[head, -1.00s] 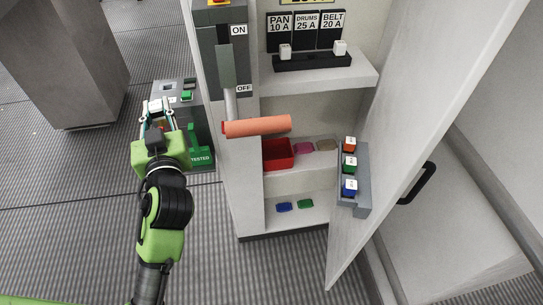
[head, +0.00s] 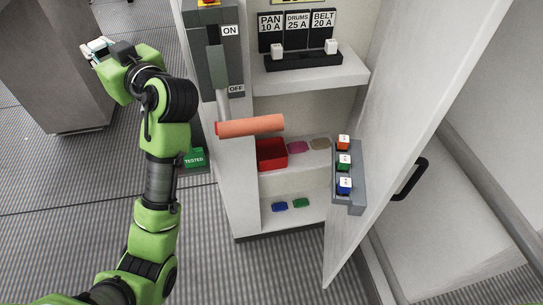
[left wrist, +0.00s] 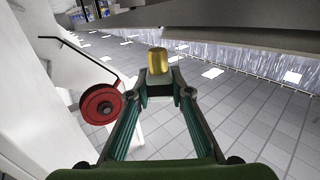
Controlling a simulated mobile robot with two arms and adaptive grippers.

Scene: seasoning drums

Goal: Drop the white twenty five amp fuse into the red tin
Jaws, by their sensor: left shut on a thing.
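My left gripper (head: 97,46) is at the upper left in the head view, well to the left of the cabinet. In the left wrist view its fingers (left wrist: 157,85) are shut on a small gold-coloured piece (left wrist: 157,60). I cannot tell from its visible side whether this is the white fuse. The red tin (head: 270,155) sits open on the cabinet's middle shelf, below the orange lever handle. White fuses stand in the rack's PAN (head: 277,51) and BELT (head: 330,47) places; the DRUMS place between them looks empty. My right gripper is not in view.
The orange lever handle (head: 250,126) juts out above the tin. The open door (head: 400,130) bears a grey holder (head: 349,205) with orange, green and blue blocks. A grey pillar (head: 60,75) stands near my left gripper. The green TESTED box (head: 194,158) is partly behind my arm.

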